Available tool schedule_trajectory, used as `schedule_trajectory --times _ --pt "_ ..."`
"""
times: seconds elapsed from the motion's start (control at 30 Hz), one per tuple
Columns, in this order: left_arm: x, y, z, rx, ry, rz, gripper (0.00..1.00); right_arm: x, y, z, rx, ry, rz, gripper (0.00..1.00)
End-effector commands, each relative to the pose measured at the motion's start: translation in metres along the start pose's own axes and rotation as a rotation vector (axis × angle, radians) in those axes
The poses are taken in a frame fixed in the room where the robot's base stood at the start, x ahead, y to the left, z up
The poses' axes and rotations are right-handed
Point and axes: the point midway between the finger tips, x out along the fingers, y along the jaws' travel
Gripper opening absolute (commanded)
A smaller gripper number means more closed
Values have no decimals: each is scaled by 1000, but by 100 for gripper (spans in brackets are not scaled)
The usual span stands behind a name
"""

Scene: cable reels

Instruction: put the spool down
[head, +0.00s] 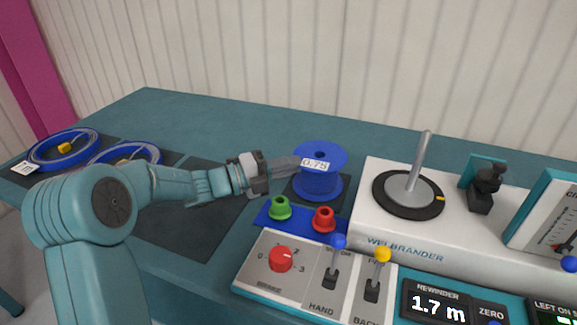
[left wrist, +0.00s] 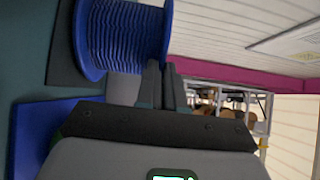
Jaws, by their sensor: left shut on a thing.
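A blue spool (head: 319,178) with a white label reading 0.75 stands upright on a dark square mat (head: 341,203) on the teal table. My left gripper (head: 297,163) is shut at the spool's upper flange, on its left side. In the left wrist view, the wound blue spool (left wrist: 122,38) fills the upper left, and my left gripper (left wrist: 161,70) has its two dark fingers close together at the flange's edge. Whether the spool's base rests fully on the mat is hard to tell. My right gripper is not in view.
A white rewinder (head: 375,188) with a disc and upright rod (head: 418,165) stands to the right. Blue cable coils (head: 63,149) lie at the far left.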

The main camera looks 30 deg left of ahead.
Motion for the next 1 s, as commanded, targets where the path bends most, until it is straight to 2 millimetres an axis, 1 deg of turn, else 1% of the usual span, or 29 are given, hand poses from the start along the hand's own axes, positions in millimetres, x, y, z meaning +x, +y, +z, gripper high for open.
schedule_trajectory --times 0.03,0.17,0.2,0.23,0.27,0.5,0.6,0.67,0.77,0.9,1.0 --pt "0 -2 0 2 0 -4 0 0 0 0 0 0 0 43" --pt "0 2 0 3 0 -4 0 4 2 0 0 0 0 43" --pt "0 2 0 1 0 0 20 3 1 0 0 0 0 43" --pt "0 2 0 0 0 1 30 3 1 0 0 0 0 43" --pt "0 2 0 0 0 1 33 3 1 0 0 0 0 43" --pt "0 2 0 0 0 1 33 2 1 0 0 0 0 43" --pt "0 -3 0 0 0 1 33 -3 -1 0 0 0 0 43" --pt "-8 0 1 1 -2 1 33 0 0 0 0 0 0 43" --pt "-28 0 1 1 -5 1 33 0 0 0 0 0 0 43" --pt "-62 0 1 1 -5 2 33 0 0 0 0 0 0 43" --pt "-85 0 1 1 -5 2 33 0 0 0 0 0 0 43"
